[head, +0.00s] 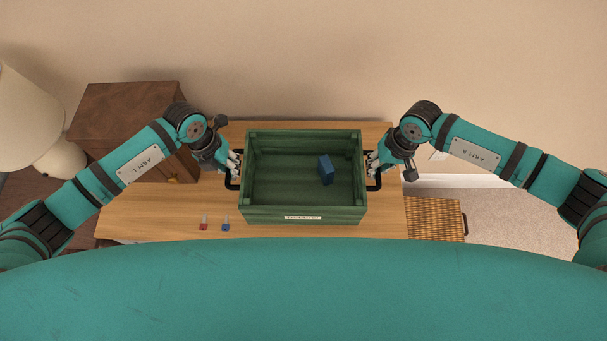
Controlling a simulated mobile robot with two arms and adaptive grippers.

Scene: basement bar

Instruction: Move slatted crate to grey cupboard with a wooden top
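The slatted crate (305,212) is green, with a small label on its near side and a black handle at each end. It is upright over a light wooden top (160,212), which I take to be that of the cupboard; I cannot tell whether it rests there or hangs just above. The cupboard's body is almost wholly hidden. My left gripper (235,163) is at the crate's left handle and my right gripper (372,163) at its right handle. The fingers overlap the handles, but their closure is too small to make out.
A dark blue block (326,170) lies in the crate. Two small items, red (204,224) and blue (225,225), are on the wooden top in front. A dark brown cabinet (125,105) and a lamp (45,130) stand left. A woven basket (435,218) is low at right.

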